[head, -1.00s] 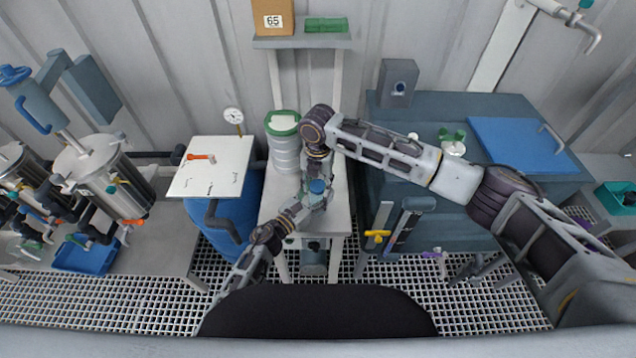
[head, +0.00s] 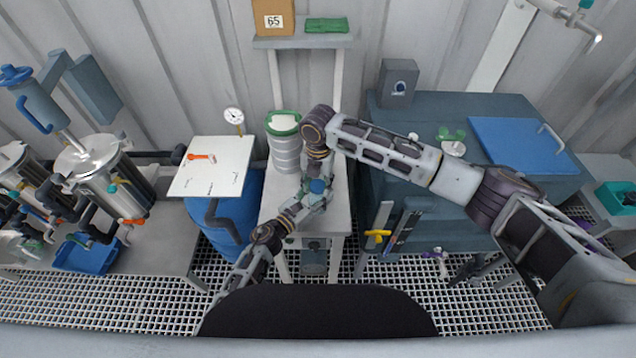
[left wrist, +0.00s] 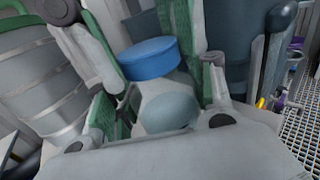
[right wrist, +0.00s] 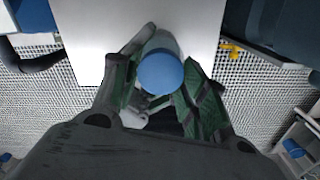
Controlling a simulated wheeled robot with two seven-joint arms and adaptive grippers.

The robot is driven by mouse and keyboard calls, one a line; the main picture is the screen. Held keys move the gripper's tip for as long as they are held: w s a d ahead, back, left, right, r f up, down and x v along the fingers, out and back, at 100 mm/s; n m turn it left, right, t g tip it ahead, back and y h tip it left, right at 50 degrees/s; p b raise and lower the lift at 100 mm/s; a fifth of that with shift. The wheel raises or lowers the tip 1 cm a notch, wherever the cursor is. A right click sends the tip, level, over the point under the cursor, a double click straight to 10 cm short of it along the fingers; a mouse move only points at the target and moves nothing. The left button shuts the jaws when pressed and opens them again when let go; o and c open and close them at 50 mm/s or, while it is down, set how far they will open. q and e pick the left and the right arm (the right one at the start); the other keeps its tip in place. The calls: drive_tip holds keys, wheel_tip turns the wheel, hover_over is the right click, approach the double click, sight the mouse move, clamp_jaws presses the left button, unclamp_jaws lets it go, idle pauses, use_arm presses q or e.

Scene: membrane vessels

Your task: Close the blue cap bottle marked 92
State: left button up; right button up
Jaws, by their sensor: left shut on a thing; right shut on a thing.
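A blue cap (head: 317,186) sits at the top of a pale grey bottle (left wrist: 168,112) above the narrow table (head: 275,207). The cap (left wrist: 150,58) looks level on the bottle's mouth in the left wrist view; whether it is fully tight cannot be told. My left gripper (left wrist: 165,95) is shut on the bottle body from the side. My right gripper (right wrist: 162,76) comes from above, with its green-padded fingers on both sides of the cap (right wrist: 161,70), shut on it. No number is readable on the bottle.
A grey drum with a green rim (head: 284,125) stands behind on the table. A blue barrel with a white board (head: 215,165) is to the left, and a dark blue cabinet (head: 440,225) to the right. Grated floor lies in front.

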drive_tip(key=shift+s+f, duration=0.2)
drive_tip(key=shift+f, duration=0.25)
drive_tip(key=shift+s+r, duration=0.2)
drive_tip(key=shift+r, duration=0.05)
idle(1.5)
drive_tip(key=shift+f, duration=0.3)
idle(0.4)
drive_tip(key=shift+w+d+f, duration=0.2)
drive_tip(key=shift+d+f, duration=0.05)
idle(0.7)
drive_tip(key=o, duration=0.5)
drive_tip(key=shift+o, duration=0.4)
drive_tip(key=shift+w, duration=0.1)
drive_tip(key=shift+a, duration=0.1)
drive_tip(key=shift+o, duration=1.2)
